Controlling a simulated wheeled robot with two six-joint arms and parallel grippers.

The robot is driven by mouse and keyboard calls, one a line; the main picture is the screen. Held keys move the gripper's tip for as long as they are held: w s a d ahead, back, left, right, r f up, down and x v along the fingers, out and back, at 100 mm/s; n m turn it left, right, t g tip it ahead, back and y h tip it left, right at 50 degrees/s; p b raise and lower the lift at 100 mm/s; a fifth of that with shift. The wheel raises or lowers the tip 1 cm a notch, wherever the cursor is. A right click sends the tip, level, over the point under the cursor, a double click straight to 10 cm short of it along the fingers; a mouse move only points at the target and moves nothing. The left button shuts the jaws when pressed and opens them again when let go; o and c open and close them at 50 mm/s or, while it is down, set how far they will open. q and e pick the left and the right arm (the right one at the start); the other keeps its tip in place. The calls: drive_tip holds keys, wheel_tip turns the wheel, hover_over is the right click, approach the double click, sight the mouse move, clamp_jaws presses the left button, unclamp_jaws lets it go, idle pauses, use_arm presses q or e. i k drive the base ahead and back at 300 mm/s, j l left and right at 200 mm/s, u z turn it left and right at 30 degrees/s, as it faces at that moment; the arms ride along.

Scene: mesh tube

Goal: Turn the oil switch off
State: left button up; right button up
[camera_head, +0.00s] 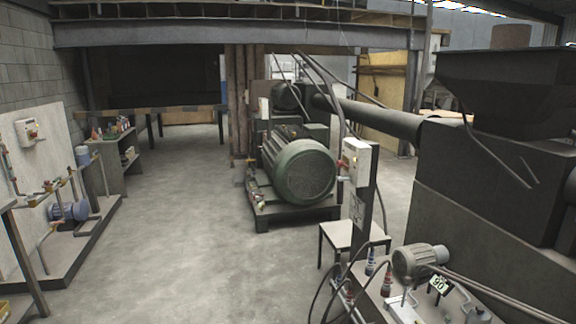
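No thing in view is clearly labelled as the oil switch. A white control box (355,162) is mounted on a dark post right of the middle, with small red details at its side. Another white switch box (29,131) with a small red part is fixed to the pale panel at the left. Both are too small to read, and I cannot tell whether either is on or off. Neither of my grippers is in view.
A large green motor (303,168) stands in the middle on a dark base. A dark machine with a hopper (500,90) fills the right. A small white table (352,236) and a grey motor (419,260) stand at the front right. The concrete floor (190,230) at centre left is clear.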

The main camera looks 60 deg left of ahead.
sight(340, 164)
drive_tip(key=u, duration=1.6)
drive_tip(key=z, duration=0.2)
drive_tip(key=i+j+z, duration=0.25)
drive_tip(key=z, duration=0.2)
drive_tip(key=i+j+z, duration=0.4)
drive_tip(key=k, duration=0.1)
